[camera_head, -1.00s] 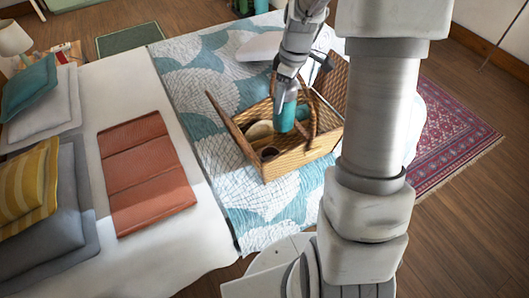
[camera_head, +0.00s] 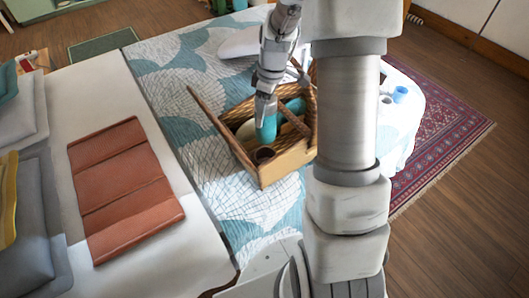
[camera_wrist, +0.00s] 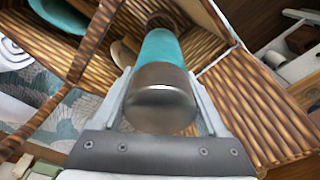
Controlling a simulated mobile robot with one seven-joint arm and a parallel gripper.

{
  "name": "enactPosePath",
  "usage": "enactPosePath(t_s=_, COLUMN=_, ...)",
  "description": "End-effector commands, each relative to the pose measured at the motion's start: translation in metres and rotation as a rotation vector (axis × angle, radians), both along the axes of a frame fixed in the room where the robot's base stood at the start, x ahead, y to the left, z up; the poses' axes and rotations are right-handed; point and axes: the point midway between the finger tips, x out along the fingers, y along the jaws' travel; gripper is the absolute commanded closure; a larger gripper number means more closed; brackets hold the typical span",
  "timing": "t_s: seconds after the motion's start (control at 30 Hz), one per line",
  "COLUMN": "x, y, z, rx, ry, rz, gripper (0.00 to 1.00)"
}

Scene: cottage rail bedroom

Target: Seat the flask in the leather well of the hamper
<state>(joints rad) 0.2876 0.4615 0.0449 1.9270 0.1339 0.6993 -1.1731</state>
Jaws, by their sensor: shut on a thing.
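The flask (camera_head: 266,127) is teal with a grey metal end. My gripper (camera_head: 266,104) is shut on it and points down into the open wicker hamper (camera_head: 287,168). In the wrist view the flask (camera_wrist: 164,50) lies between both fingers, its metal end towards the camera. The leather well (camera_head: 264,154) is a dark brown ring near the hamper's front left corner. In the head view the flask's lower end shows just above and behind this ring. The wrist view shows brown leather (camera_wrist: 163,19) at the flask's far end; I cannot tell whether the flask has entered it.
Another teal item (camera_head: 296,105) and a pale round item (camera_head: 246,130) lie inside. The bed's patterned cover surrounds the hamper. A terracotta folded throw (camera_head: 125,188) lies left.

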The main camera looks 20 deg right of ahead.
Motion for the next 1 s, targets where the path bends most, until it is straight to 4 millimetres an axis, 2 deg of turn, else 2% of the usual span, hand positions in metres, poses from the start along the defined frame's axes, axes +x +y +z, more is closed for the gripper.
enactPosePath(t_s=0.03, x=-0.001, y=0.000, z=-0.017, rx=0.002, ry=0.005, rz=0.000, gripper=1.00)
enactPosePath(t_s=0.1, x=-0.001, y=0.001, z=-0.036, rx=0.002, ry=0.007, rz=-0.001, gripper=1.00)
enactPosePath(t_s=0.3, x=0.000, y=0.001, z=-0.081, rx=0.001, ry=0.003, rz=-0.001, gripper=1.00)
enactPosePath(t_s=0.4, x=0.000, y=0.001, z=-0.093, rx=0.001, ry=0.002, rz=0.000, gripper=1.00)
enactPosePath(t_s=0.63, x=0.000, y=0.000, z=-0.108, rx=0.000, ry=0.001, rz=0.000, gripper=1.00)
enactPosePath(t_s=0.83, x=0.000, y=0.001, z=-0.139, rx=0.001, ry=0.003, rz=0.000, gripper=1.00)
enactPosePath(t_s=1.0, x=0.001, y=0.000, z=-0.143, rx=-0.001, ry=-0.002, rz=0.000, gripper=1.00)
